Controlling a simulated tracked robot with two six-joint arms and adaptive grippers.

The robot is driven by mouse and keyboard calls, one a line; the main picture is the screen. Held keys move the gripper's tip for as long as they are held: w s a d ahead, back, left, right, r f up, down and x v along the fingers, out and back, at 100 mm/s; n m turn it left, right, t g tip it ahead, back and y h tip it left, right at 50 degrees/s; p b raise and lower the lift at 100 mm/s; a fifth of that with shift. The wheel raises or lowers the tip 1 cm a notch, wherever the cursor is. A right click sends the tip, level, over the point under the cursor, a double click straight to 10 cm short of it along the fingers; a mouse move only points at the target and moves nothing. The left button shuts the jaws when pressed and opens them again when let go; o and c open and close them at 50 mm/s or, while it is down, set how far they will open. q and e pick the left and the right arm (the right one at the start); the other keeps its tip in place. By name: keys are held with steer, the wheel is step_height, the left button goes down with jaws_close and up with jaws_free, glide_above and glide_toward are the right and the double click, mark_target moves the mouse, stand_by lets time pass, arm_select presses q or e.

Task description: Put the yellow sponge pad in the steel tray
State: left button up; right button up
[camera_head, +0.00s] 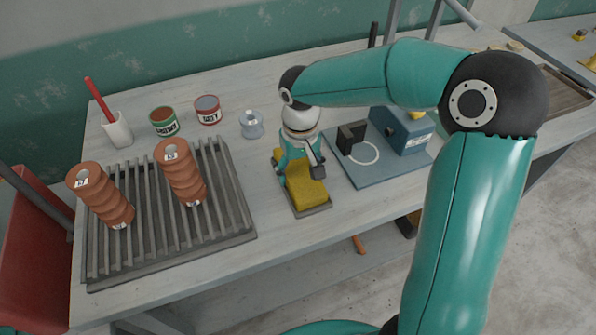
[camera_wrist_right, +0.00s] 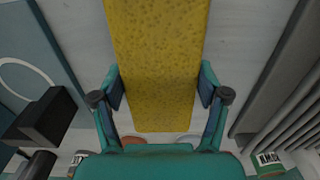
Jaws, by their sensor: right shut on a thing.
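The yellow sponge pad (camera_head: 303,194) is near the middle of the table in the camera_head view, with a thin grey edge beneath its near end. It fills the middle of the camera_wrist_right view (camera_wrist_right: 157,60). My right gripper (camera_head: 299,172) is shut on it, one finger on each long side (camera_wrist_right: 160,92). I cannot tell whether the pad touches the table. A shallow grey-brown tray (camera_head: 567,88), possibly the steel tray, lies at the table's right end, partly hidden behind my right arm. My left gripper is not in view.
A slatted rack (camera_head: 232,200) with two ribbed clay cylinders stands at left. Cans (camera_head: 164,121), a glass jar (camera_head: 251,124) and a white cup (camera_head: 118,131) are behind it. Right of the pad, a blue board (camera_head: 362,177) carries a black block (camera_head: 351,137) and a blue box (camera_head: 404,132).

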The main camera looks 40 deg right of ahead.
mark_target(300, 171)
steer(key=o, duration=1.3)
steer(key=shift+s+f, duration=0.1)
steer(key=shift+f, duration=0.15)
steer(key=shift+o, duration=1.3)
step_height(300, 171, up, 12)
steer(key=shift+p, duration=0.35)
